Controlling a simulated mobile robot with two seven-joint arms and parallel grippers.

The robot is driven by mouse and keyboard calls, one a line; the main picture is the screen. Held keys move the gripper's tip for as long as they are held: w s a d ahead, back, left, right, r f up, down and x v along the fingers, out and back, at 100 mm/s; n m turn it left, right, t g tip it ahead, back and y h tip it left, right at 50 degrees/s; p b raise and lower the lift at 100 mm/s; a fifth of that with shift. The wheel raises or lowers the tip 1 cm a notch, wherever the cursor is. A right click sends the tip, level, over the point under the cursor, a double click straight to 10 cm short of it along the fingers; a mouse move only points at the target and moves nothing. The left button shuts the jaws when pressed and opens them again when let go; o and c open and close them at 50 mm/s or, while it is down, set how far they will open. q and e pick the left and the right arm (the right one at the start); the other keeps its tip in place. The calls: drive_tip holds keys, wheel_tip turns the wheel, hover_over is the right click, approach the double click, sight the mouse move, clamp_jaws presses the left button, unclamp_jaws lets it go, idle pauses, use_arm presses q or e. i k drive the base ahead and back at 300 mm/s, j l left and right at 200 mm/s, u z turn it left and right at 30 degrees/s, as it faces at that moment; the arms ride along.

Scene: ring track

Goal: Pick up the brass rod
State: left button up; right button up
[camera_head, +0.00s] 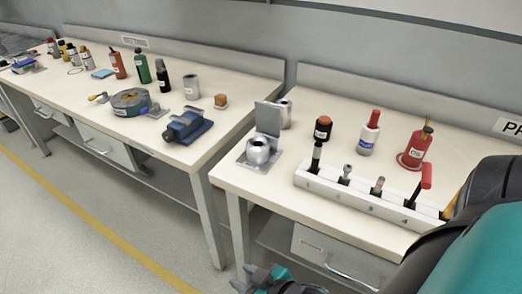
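I cannot make out a brass rod for certain in the head view. A white rack (372,203) on the right bench holds several upright tools, and a yellow piece (449,207) shows at its right end, partly hidden by my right arm. My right gripper (262,279) is at the bottom edge, in front of and below the right bench, and is cut off by the frame. It appears to touch nothing on the benches; its opening is unclear. My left gripper is not in view.
The right bench (255,193) also bears a red oil can (415,150), a red-capped bottle (369,136) and a metal stand (266,120). The left bench (200,150) holds a blue vise (187,127) and several bottles. A narrow gap separates the benches.

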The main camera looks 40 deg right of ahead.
sight(445, 216)
drive_tip(key=z, duration=2.7)
drive_tip(key=u, duration=1.8)
drive_tip(key=k+l+u, duration=0.15)
drive_tip(key=l, duration=0.2)
drive_tip(key=k+l+u, duration=0.15)
drive_tip(key=k+l, duration=0.15)
